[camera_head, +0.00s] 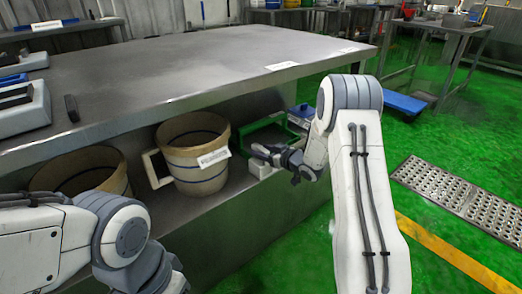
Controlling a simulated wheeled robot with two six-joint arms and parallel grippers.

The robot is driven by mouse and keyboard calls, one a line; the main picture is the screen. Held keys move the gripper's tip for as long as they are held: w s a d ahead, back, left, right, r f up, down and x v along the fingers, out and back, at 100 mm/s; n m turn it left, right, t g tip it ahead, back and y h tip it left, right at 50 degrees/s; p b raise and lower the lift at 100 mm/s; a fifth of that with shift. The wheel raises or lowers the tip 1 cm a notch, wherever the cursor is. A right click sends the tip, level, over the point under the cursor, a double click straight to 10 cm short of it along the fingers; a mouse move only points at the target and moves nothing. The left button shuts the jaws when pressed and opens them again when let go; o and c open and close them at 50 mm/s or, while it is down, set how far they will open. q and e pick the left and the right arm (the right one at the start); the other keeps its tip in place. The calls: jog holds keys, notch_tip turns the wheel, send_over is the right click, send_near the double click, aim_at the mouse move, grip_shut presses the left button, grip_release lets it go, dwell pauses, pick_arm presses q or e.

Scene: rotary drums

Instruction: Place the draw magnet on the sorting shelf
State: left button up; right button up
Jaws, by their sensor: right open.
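I cannot single out the draw magnet for certain. A small dark block (72,108) lies on the steel tabletop at the left. A small white block (260,169) sits on the shelf under the table, just below my right gripper. My right gripper (263,154) is open in front of the lower shelf (212,207), pointing left; I see nothing clearly held in it. Which surface is the sorting shelf is not marked. My left arm crosses the lower left corner, and its gripper is out of view.
A cream bucket (195,160) with a white handle and label stands on the lower shelf, with another (85,170) to its left. A green crate (268,134) is behind my right gripper. The steel tabletop (190,65) is mostly clear.

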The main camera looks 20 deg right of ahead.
jog(key=p+v, duration=0.3)
jog(key=v, duration=0.8)
jog(key=s+a+r+n+g+h, duration=0.1)
jog(key=s+a+r+g+h, duration=0.15)
jog(key=a, duration=0.55)
jog(key=s+a+r+g+h, duration=0.1)
jog(key=s+a+g, duration=0.25)
jog(key=a, duration=0.45)
jog(key=s+a+r+n+g, duration=0.1)
jog(key=s+a+g, duration=0.3)
jog(key=s, duration=1)
jog(key=s+a+r+n+g, duration=0.1)
jog(key=s+a+r+g, duration=0.1)
jog(key=s, duration=1.3)
jog(key=shift+a+g, duration=0.9)
jog(key=shift+a, duration=0.35)
jog(key=shift+r+h, duration=0.1)
jog(key=shift+h, duration=0.15)
notch_tip(320, 180, up, 36)
jog(key=p, duration=3.5)
jog(key=shift+p, duration=0.35)
